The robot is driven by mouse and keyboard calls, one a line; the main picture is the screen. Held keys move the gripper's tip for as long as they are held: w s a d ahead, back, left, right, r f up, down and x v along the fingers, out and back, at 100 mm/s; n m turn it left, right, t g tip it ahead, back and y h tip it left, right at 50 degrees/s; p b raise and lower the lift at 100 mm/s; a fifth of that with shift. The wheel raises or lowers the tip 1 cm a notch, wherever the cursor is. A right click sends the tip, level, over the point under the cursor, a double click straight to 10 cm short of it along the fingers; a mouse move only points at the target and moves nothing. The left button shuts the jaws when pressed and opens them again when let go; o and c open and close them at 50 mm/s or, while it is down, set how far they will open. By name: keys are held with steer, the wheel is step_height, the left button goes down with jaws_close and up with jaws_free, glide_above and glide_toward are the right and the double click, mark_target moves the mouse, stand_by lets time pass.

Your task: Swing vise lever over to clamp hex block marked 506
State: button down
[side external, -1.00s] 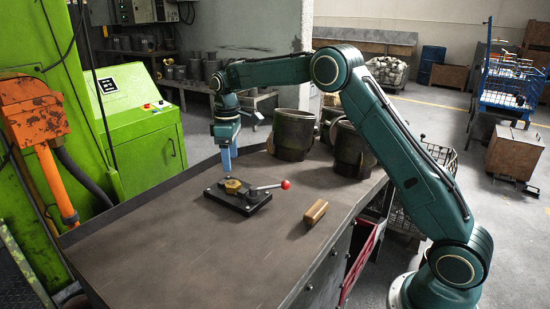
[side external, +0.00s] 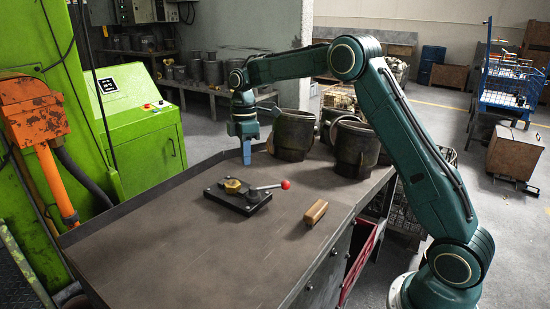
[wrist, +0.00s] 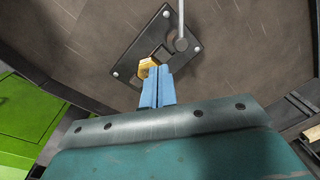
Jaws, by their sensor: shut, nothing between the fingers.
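The vise is a black base plate (side external: 232,203) lying on the bench, with a brass-coloured hex block (side external: 232,186) on its left part. The number on the block is too small to read. The vise lever (side external: 266,187) is a metal rod with a red knob, pointing to the right. In the wrist view the hex block (wrist: 147,66) sits just beyond my fingertips, and the lever (wrist: 181,30) runs up past the top edge, its knob out of view. My gripper (side external: 246,161) has blue fingers, shut and empty, pointing down behind the vise, apart from it. The fingers (wrist: 158,75) also show in the wrist view.
A wooden block (side external: 315,212) lies on the bench right of the vise. Dark metal cylinders (side external: 293,135) stand at the back right of the bench (side external: 170,240). The front and left of the bench are clear. A green machine (side external: 140,140) stands at the left.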

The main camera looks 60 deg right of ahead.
steer(key=s+d+r+n+g+y, duration=0.1)
steer(key=s+d+n+y, duration=0.1)
steer(key=s+n, duration=0.9)
steer(key=shift+s+d+r+n, duration=0.25)
steer(key=shift+r+n, duration=0.1)
steer(key=shift+n, duration=0.85)
steer(key=shift+f, duration=0.1)
steer(key=x, duration=0.9)
steer(key=shift+s+a+f, duration=0.2)
steer(key=shift+f, duration=0.1)
steer(key=shift+w+d, duration=0.1)
steer(key=shift+d, duration=0.1)
steer(key=shift+w+d+r, duration=0.15)
steer(key=shift+w+d, duration=0.35)
steer(key=shift+d, duration=0.2)
steer(key=shift+w+d+r, duration=0.15)
steer(key=shift+w+d, duration=0.3)
steer(key=shift+d, duration=0.3)
